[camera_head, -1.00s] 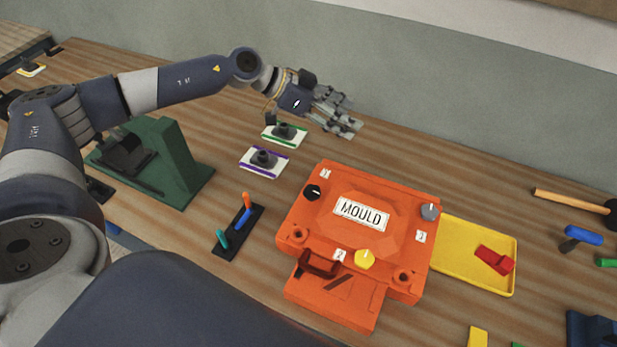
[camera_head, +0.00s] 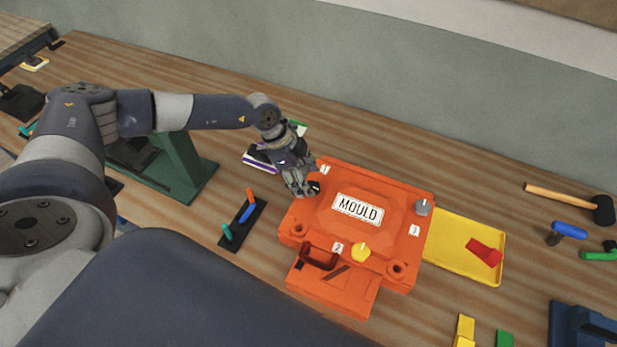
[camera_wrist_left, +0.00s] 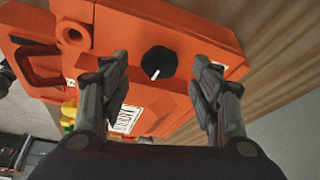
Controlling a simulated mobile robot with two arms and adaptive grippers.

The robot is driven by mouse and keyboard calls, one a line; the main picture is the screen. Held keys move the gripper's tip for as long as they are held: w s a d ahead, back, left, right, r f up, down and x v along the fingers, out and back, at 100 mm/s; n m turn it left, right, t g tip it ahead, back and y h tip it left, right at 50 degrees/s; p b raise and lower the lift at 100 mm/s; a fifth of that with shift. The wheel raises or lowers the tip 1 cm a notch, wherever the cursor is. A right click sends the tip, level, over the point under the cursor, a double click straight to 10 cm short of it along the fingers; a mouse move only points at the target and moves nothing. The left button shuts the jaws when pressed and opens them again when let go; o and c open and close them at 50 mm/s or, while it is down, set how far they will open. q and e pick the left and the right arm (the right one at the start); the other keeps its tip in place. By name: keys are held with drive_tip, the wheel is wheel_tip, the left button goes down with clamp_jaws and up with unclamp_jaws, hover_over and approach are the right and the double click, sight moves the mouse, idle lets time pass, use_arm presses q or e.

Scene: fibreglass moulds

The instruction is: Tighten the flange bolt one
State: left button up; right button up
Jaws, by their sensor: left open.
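The orange mould (camera_head: 390,210) lies on the bench with a white MOULD plate on top. The black bolt head (camera_head: 314,187) sits at its far left corner, near a small label (camera_head: 324,169) that seems to read 1. In the left wrist view the black bolt head (camera_wrist_left: 159,62) shows whole, with a white pointer line on it. My left gripper (camera_head: 303,191) is right at this bolt, partly hiding it. In the wrist view my left gripper (camera_wrist_left: 160,75) is open, its fingers on either side of the bolt with gaps. My right gripper is not in view.
A yellow tray (camera_head: 450,262) with a red piece is at right. A dark peg rack (camera_head: 238,236) and a green stand (camera_head: 185,165) are at left.

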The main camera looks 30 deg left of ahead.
use_arm(q)
drive_tip(key=shift+x, duration=1.15)
drive_tip(key=c, duration=1.1)
drive_tip(key=shift+o, duration=0.2)
